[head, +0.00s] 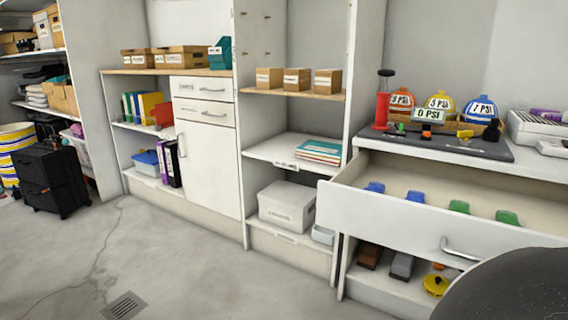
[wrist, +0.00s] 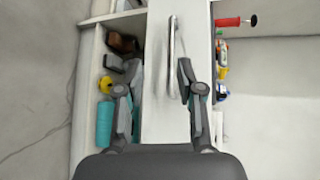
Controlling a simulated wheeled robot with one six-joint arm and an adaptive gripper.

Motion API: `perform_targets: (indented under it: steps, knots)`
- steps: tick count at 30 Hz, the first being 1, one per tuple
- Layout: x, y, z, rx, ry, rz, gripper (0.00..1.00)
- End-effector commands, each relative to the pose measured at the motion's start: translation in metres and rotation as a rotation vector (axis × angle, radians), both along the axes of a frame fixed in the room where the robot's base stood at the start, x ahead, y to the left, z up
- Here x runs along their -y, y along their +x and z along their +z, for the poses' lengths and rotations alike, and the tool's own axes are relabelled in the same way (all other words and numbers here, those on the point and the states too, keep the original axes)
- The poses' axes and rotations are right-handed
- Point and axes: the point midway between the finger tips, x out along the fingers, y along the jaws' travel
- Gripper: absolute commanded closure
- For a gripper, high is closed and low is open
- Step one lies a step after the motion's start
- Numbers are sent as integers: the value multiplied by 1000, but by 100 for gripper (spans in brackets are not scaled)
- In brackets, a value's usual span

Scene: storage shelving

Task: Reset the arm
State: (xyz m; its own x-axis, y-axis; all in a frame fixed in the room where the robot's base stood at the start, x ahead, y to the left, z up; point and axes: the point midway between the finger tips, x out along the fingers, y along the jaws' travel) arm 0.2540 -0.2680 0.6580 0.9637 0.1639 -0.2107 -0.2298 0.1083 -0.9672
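My gripper (wrist: 157,70) is open and empty in the wrist view, its two dark fingers spread apart. It faces the white front of a drawer (wrist: 160,120). The drawer's metal bar handle (wrist: 172,45) shows between the fingertips, nearer the right finger; I cannot tell how far off it is. In the head view the drawer (head: 385,220) is pulled open, with its handle (head: 460,250) on the front. A dark rounded part of my arm fills the lower right corner and hides the drawer's right end. My gripper does not show in the head view.
Blue (head: 375,188) and green (head: 459,207) pieces lie in the drawer. Above it, a counter holds orange, yellow and blue PSI-labelled items (head: 440,103) and a red pump (head: 382,105). Below are a brown block (head: 369,256) and a yellow item (head: 436,285).

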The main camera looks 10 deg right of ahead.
Motion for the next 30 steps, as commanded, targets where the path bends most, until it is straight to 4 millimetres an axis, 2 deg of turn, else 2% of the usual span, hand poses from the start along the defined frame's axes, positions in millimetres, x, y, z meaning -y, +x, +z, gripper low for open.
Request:
perform_targets:
  steps: [3, 6, 12, 15, 23, 30]
  knots:
    - [-28, 20, -9, -121, -26, 131, 63]
    - [-54, 31, -21, -245, -67, 254, 63]
    - [-96, 39, -42, -474, -207, 480, 63]
    - [-110, 39, -49, -575, -303, 584, 63]
    - [-128, 37, -53, -790, -627, 821, 63]
    - [-129, 50, -36, -896, -1008, 986, 63]
